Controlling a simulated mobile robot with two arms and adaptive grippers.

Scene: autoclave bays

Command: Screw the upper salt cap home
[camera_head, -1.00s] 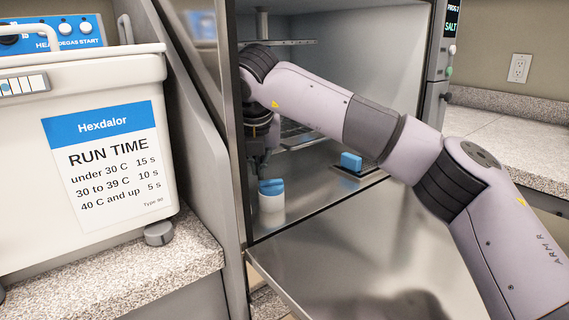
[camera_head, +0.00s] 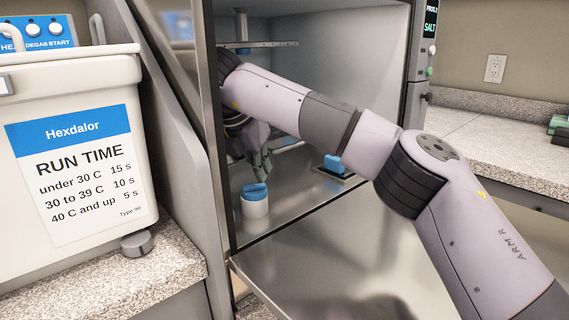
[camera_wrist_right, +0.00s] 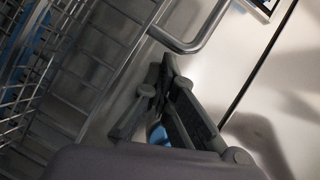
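The blue salt cap (camera_head: 255,191) sits on a white round neck (camera_head: 255,209) on the chamber floor, near the left side of the opening. I cannot tell how far it is seated. My right gripper (camera_head: 262,175) points down just above and to the right of the cap, and its fingers look slightly apart with nothing held. In the right wrist view the gripper (camera_wrist_right: 167,95) shows its two fingers spread, with a bit of the blue cap (camera_wrist_right: 158,134) partly hidden behind them. My left gripper is out of view.
A second blue block (camera_head: 334,162) stands on a dark plate deeper in the chamber. The lowered door (camera_head: 345,265) lies in front. The chamber's left wall is close to my right wrist. A wire rack (camera_wrist_right: 75,60) is near the gripper. A white bath (camera_head: 75,150) stands left.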

